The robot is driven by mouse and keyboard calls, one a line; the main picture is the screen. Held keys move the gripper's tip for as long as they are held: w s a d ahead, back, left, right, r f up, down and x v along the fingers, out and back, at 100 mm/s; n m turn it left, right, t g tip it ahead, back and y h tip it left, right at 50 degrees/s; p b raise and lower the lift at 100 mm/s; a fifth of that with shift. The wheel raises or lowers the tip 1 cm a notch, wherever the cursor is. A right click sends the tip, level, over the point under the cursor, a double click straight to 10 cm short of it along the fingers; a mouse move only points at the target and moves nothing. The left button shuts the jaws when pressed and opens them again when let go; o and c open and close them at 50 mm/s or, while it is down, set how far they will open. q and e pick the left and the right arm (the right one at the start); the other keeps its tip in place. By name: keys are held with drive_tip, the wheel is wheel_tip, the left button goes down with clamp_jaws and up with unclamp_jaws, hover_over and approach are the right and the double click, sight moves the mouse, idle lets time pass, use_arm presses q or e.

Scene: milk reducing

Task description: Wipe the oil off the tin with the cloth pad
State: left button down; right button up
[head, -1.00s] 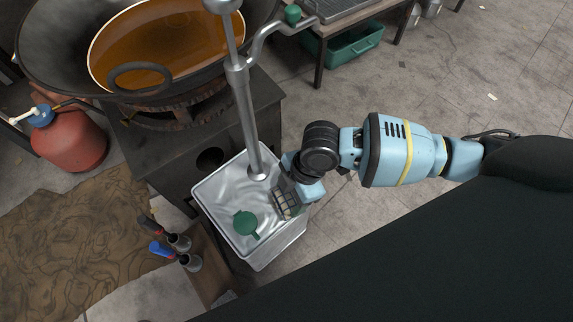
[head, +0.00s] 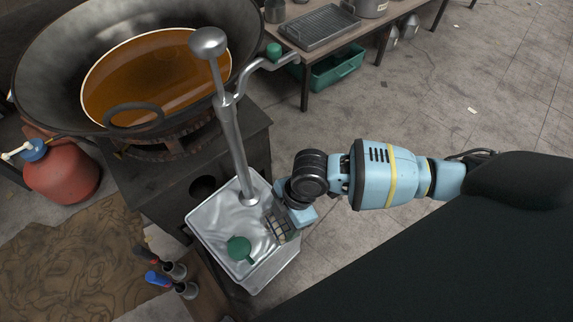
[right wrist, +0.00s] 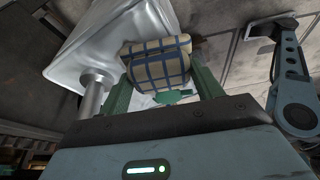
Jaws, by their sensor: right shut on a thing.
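The tin (head: 211,214) is a square silver metal can with a shiny, rippled top and a green cap (head: 238,248). A metal pump (head: 232,140) stands upright out of its top. The cloth pad (head: 277,227), cream with dark blue checks, is at the tin's right edge; the pad (right wrist: 158,66) shows clearly between the green fingers in the right wrist view. My right gripper (head: 282,222) is shut on it. I cannot tell whether the pad touches the tin. No oil on the tin can be made out apart from its glossy reflections. My left gripper is out of view.
A large wok of brown oil (head: 150,80) sits on a dark stove (head: 235,140) behind the tin. A red gas bottle (head: 62,175) is at left. The floor to the right is open.

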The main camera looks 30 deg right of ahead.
drive_tip(key=shift+w+a+r, duration=0.1)
drive_tip(key=shift+w+a, duration=0.15)
drive_tip(key=shift+w, duration=0.5)
drive_tip(key=shift+w+a, duration=0.2)
drive_tip(key=shift+w, duration=0.5)
drive_tip(key=shift+w+a+r+b, duration=0.1)
drive_tip(key=shift+w+a+b, duration=0.1)
drive_tip(key=shift+w, duration=0.4)
drive_tip(key=shift+w+a+f+b, duration=0.1)
drive_tip(key=shift+w+a+b, duration=0.1)
drive_tip(key=shift+w, duration=0.45)
drive_tip(key=shift+w+a+r+b, duration=0.1)
drive_tip(key=shift+w+a+b, duration=0.1)
drive_tip(key=shift+w, duration=0.4)
drive_tip(key=shift+r+p, duration=0.2)
drive_tip(key=shift+p, duration=0.15)
drive_tip(key=shift+s+d+r+p, duration=0.1)
drive_tip(key=shift+s+d+p, duration=0.05)
drive_tip(key=shift+s+p, duration=0.25)
drive_tip(key=shift+s+d+p, duration=0.2)
drive_tip(key=shift+s+p, duration=0.35)
drive_tip(key=shift+s, duration=0.05)
drive_tip(key=shift+s+d+p, duration=0.2)
drive_tip(key=shift+s+p, duration=0.3)
drive_tip(key=shift+s, duration=0.4)
